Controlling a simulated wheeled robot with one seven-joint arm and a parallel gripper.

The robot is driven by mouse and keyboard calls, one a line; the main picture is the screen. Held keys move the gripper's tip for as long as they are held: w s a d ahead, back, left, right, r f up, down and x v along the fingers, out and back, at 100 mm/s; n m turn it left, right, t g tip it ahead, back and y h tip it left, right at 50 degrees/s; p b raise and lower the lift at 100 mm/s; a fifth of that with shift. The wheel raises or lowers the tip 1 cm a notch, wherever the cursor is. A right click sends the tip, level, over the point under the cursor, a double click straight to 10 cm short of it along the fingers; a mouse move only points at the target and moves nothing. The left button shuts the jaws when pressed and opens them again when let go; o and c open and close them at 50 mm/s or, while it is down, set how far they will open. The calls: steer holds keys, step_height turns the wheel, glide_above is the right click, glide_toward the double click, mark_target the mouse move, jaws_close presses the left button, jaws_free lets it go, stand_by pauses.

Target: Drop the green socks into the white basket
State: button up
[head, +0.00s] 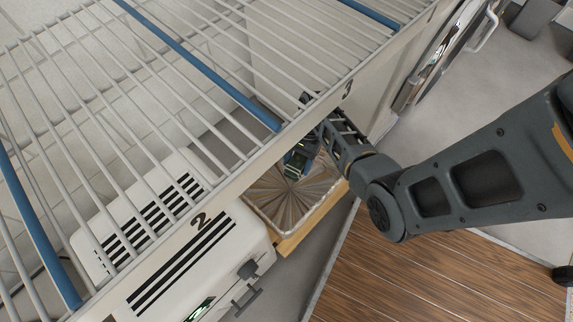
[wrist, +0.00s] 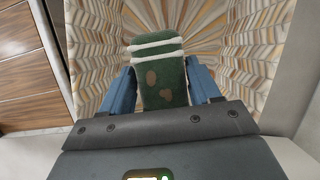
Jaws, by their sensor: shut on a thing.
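The green socks (wrist: 158,85), with white stripes at the top and brownish patches, sit between the blue fingers of my gripper (wrist: 160,88) in the wrist view. My gripper is shut on them. The basket (wrist: 252,45) shows a woven tan and white inside around and below the socks, with a pale rim. In the head view the basket (head: 275,205) stands below the wire shelf, and my gripper (head: 298,158) is over its upper part. The socks show there only as a small dark green bit. I cannot tell whether they touch the basket's floor.
A white wire shelf (head: 130,80) with blue dividers crosses the head view above the basket. A white appliance (head: 205,262) stands left of the basket. A wooden plank surface (head: 430,280) lies at the lower right. Grey floor is free at the right.

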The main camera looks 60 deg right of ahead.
steer(key=shift+f+b, duration=0.4)
steer(key=shift+f, duration=0.35)
steer(key=o, duration=1.1)
steer(key=shift+r, duration=0.1)
steer(key=p+v, duration=0.3)
steer(key=v, duration=0.4)
steer(key=shift+d+r+p, duration=0.2)
steer(key=shift+r+p, duration=0.1)
